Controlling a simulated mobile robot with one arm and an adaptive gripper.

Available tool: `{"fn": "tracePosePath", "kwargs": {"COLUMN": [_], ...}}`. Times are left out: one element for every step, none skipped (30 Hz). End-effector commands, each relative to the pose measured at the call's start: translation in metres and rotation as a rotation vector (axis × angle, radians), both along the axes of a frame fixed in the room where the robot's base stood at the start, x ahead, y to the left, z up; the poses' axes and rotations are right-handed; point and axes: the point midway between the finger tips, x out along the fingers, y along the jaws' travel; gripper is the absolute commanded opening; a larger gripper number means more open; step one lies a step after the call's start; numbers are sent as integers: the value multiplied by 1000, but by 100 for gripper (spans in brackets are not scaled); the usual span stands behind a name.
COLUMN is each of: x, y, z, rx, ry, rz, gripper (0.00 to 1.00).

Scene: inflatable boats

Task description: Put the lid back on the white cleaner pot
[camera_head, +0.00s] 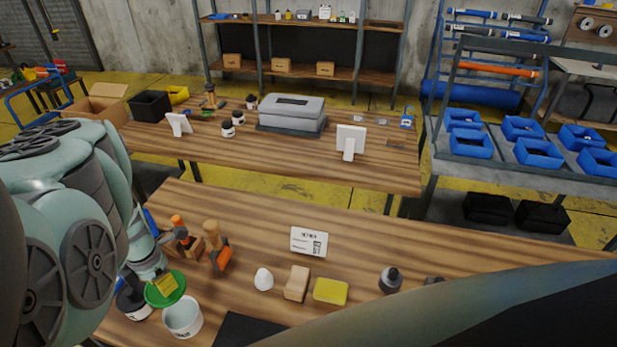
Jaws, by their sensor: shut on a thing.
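The white cleaner pot (183,318) stands open and upright near the front left of the near table. A round green lid (172,294) is just behind and left of the pot's mouth, apart from its rim as far as I can tell. My gripper (153,279) reaches in from the left and is shut on the green lid. The fingertips are small and partly hidden, so the exact grip is unclear. A dark-topped pot (133,305) stands left of the white pot, partly covered by my arm.
A wooden holder with tools (187,246) and an orange-and-wood tool (218,258) stand behind the lid. A white lump (263,279), a tan block (296,283), a yellow sponge (330,291) and a grey bottle (390,280) lie to the right. A black mat (248,332) is in front.

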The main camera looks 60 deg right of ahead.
Motion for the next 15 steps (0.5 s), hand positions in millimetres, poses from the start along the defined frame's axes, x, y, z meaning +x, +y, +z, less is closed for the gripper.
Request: {"fn": "tracePosePath", "kwargs": {"x": [-9, -12, -15, -17, -19, -21, -22, -22, -22, -22, -22, -22, -22, -21, -21], "y": [2, 3, 4, 5, 6, 6, 7, 7, 7, 7, 7, 7, 7, 7, 7], "z": [-4, -6, -8, -10, -11, -13, -13, -14, -16, -17, -18, -19, -21, -22, -25], "rx": [2, 1, 0, -1, -2, -1, -1, -1, -1, -2, -2, -2, -2, -3, -3], "ry": [6, 5, 0, -1, 0, 0, 0, 1, 0, 0, -1, -2, -2, -3, -3], "rz": [44, 67, 92, 108, 120, 132, 138, 143, 146, 148, 148, 147, 147, 147, 146], "gripper": [0, 0, 0, 0, 0, 0, 0, 0, 0, 0, 0, 0, 0, 0, 0]}}
